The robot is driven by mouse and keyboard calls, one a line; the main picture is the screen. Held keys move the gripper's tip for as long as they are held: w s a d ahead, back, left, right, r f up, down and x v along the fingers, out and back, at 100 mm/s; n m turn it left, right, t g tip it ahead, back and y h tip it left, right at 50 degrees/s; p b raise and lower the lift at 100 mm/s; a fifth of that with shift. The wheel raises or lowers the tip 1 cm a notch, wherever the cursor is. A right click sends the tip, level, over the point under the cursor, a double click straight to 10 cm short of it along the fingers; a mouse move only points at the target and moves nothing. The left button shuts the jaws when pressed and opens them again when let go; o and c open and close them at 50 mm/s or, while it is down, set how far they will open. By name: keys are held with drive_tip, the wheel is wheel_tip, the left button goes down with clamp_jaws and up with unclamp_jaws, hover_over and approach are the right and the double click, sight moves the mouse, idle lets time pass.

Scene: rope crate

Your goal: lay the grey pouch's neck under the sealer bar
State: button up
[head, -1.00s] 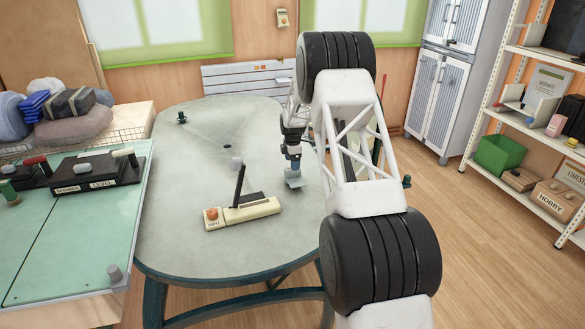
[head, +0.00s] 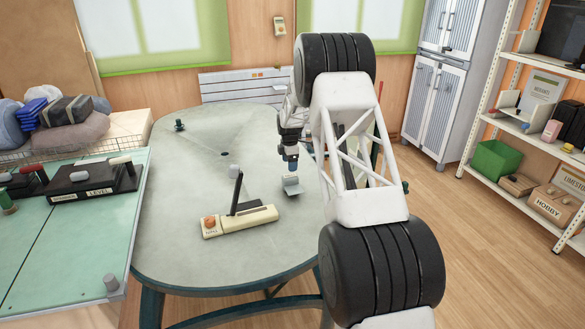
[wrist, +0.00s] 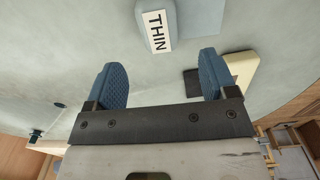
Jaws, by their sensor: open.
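The heat sealer (head: 240,222) is a cream bar with an orange knob, lying on the grey oval table. Its dark lever (head: 236,190) stands raised, with a pale grip on top. In the wrist view the pouch (wrist: 195,18) is grey-blue with a white "THIN" label, ahead of my fingers. My gripper (wrist: 160,80) is open and empty, with blue pads apart.
A small dark fitting (head: 180,125) sits on the table's far left. The table (head: 180,190) is clear left of the sealer. My arm hides its right side.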

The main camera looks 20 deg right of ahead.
drive_tip(key=s+a+r+m, duration=0.3)
drive_tip(key=s+r, duration=0.6)
drive_tip(key=s, duration=0.1)
drive_tip(key=s+a+r+m+t, duration=0.1)
drive_tip(key=s+a+r+m, duration=0.2)
drive_tip(key=s+r, duration=0.65)
drive_tip(key=s+a+r+m, duration=0.3)
drive_tip(key=s+r, duration=0.6)
drive_tip(key=s, duration=0.2)
drive_tip(key=s+a+r+m+t, duration=0.1)
drive_tip(key=s+a+r+m, duration=0.1)
drive_tip(key=s, duration=0.9)
drive_tip(key=s+a+r+m, duration=0.2)
drive_tip(key=s+m, duration=0.1)
drive_tip(key=s, duration=0.9)
drive_tip(key=s+f+m, duration=0.2)
drive_tip(key=s, duration=0.7)
drive_tip(key=s+a+f+m, duration=0.1)
drive_tip(key=s+f+m, duration=0.1)
drive_tip(key=s, duration=0.7)
drive_tip(key=shift+a+f+t, duration=0.2)
drive_tip(key=shift+f+t, duration=0.1)
drive_tip(key=shift+o, duration=0.5)
drive_tip(key=o, duration=0.3)
